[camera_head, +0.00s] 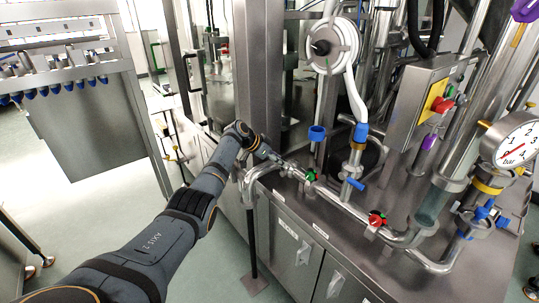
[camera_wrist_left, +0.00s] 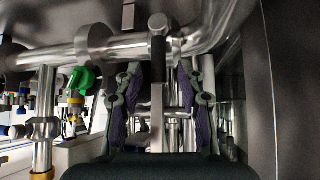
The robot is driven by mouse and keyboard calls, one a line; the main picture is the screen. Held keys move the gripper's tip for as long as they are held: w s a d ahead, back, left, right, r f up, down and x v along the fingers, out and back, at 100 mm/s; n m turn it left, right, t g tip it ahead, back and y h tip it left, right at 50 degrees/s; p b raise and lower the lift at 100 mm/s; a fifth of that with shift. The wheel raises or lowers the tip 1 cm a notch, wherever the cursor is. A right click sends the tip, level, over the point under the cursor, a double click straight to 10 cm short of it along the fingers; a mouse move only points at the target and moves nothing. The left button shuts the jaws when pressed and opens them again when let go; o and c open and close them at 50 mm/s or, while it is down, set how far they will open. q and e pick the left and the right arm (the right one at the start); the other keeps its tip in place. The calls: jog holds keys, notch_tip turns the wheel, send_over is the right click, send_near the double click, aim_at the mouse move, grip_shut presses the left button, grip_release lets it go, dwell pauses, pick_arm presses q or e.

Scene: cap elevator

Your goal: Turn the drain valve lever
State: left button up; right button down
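In the left wrist view, a narrow upright lever (camera_wrist_left: 157,103) with a dark upper part hangs below a thick steel pipe (camera_wrist_left: 120,50); it appears to be the drain valve lever. My left gripper (camera_wrist_left: 160,75) is open, with one finger on each side of the lever and a visible gap on both sides. In the head view my left gripper (camera_head: 272,157) is at the left end of the pipework above the steel cabinet. The lever is too small or hidden to make out there. My right gripper is not in view.
A green valve handle (camera_head: 311,175) and a red one (camera_head: 376,219) sit along the horizontal pipe; the green one (camera_wrist_left: 83,80) also shows in the left wrist view. A blue handle (camera_head: 356,184), pressure gauge (camera_head: 511,142) and control box (camera_head: 430,100) stand to the right.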

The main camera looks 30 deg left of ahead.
pick_arm(q)
jog(key=v, duration=1)
jog(key=shift+s+r, duration=0.25)
jog(key=shift+s, duration=0.05)
jog(key=shift+a, duration=0.15)
